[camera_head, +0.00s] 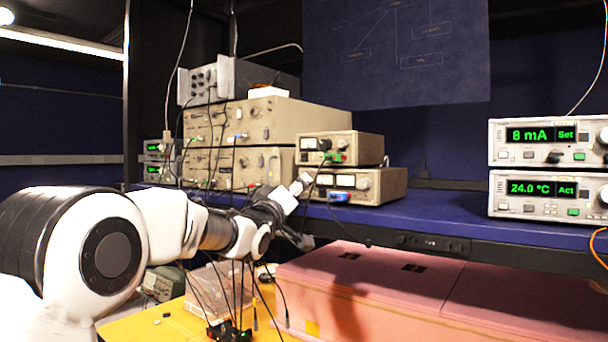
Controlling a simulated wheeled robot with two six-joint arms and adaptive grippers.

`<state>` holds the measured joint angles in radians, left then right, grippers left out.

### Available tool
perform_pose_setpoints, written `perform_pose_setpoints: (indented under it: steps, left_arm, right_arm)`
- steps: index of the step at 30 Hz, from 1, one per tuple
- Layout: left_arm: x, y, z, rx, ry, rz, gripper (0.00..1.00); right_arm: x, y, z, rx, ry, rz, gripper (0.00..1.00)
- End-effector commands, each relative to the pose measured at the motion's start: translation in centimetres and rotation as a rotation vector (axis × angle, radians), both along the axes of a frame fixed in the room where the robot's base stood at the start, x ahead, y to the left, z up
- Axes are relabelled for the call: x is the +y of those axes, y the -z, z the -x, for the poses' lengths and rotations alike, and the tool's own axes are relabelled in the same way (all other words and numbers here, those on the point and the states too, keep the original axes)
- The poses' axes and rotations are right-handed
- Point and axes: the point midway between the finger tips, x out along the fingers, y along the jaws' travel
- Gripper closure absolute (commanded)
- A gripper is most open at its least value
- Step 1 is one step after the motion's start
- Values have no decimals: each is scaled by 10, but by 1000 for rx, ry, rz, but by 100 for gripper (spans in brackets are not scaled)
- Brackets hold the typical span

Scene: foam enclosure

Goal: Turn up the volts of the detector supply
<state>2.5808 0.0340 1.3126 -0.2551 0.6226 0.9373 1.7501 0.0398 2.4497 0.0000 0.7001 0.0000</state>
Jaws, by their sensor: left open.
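Two small beige supplies are stacked on the blue shelf, and I cannot read which one is the detector supply. The upper supply (358,147) has a dark display and a green connector. The lower supply (384,188) has two lit meters, a round knob (362,183) on the right of its front and a blue connector below the meters. My left gripper (303,211) is open, in front of the shelf edge and just left of the lower supply. It appears apart from the knob, with nothing between its fingers. My right gripper is not in view.
Larger beige units (283,122) with cables stand left of the supplies. Two controllers reading 8 mA (543,142) and 24.0 °C (543,196) stand at the right. A pink foam enclosure (400,295) lies below the blue shelf (445,218). The shelf's middle is clear. Cables hang near my gripper.

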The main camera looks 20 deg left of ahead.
Motion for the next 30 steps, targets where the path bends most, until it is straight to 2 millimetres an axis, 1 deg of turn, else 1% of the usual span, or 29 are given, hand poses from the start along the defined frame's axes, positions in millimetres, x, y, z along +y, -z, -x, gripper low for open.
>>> perform_pose_setpoints:
  steps: [1,3,6,13,14,15,17,18,30]
  left_arm:
    - [-2,-10,-10,1,0,-1,49]
    - [-3,-12,-19,0,1,0,49]
    - [-4,-11,-28,1,1,0,49]
    - [-4,-8,-29,1,1,0,49]
    - [-4,-8,-29,1,1,0,56]
    - [-4,-8,-29,1,1,0,70]
    - [-4,-8,-29,1,1,0,92]
    - [-4,-8,-29,1,1,0,100]
    - [-4,-7,-29,-9,0,-29,100]
  right_arm:
    - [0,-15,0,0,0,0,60]
    - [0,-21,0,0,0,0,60]
    - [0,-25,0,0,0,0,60]
    - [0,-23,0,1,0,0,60]
    - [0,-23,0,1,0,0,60]
    - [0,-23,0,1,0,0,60]
    - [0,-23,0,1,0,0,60]
    - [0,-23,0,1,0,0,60]
    - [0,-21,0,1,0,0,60]
